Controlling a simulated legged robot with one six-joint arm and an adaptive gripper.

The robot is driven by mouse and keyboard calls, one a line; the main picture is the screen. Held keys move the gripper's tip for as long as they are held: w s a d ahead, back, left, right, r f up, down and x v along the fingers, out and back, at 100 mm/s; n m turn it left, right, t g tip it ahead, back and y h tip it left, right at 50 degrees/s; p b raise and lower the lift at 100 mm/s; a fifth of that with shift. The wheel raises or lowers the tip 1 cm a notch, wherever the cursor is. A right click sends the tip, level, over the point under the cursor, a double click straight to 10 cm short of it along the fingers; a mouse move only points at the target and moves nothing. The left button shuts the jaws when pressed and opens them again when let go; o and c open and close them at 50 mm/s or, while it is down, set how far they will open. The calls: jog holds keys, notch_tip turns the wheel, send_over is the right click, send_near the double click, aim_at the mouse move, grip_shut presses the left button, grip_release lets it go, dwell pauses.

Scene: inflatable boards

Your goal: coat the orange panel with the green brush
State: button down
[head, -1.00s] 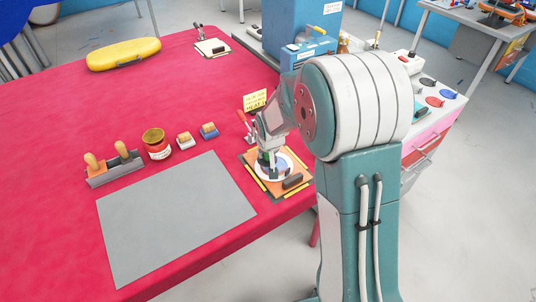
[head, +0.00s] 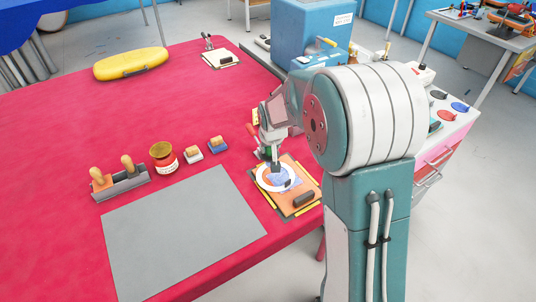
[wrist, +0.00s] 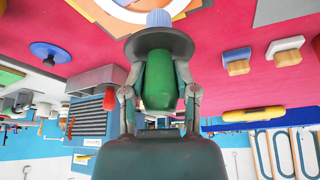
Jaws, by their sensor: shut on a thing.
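The orange panel (head: 302,180) lies near the table's right edge, with a white ring (head: 263,184) on it and a bluish patch (head: 285,183) inside the ring. A dark block (head: 304,198) sits at its near side. My gripper (head: 272,155) is over the ring's far edge. In the wrist view, my gripper (wrist: 160,95) is shut on the green handle of the brush (wrist: 160,75). The brush has a dark round guard and a pale blue tip (wrist: 158,18) towards the panel (wrist: 180,6). Whether the tip touches the panel cannot be told.
A grey mat (head: 180,235) lies left of the panel. A yellow case (head: 130,63) lies farther back. The middle of the red table is clear.

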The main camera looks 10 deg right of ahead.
jog(key=shift+r, duration=0.9)
jog(key=shift+a+r, duration=0.15)
jog(key=shift+r, duration=0.45)
jog(key=shift+a+r, duration=0.15)
jog(key=shift+r, duration=0.45)
jog(key=shift+d, duration=0.1)
jog(key=shift+d, duration=0.1)
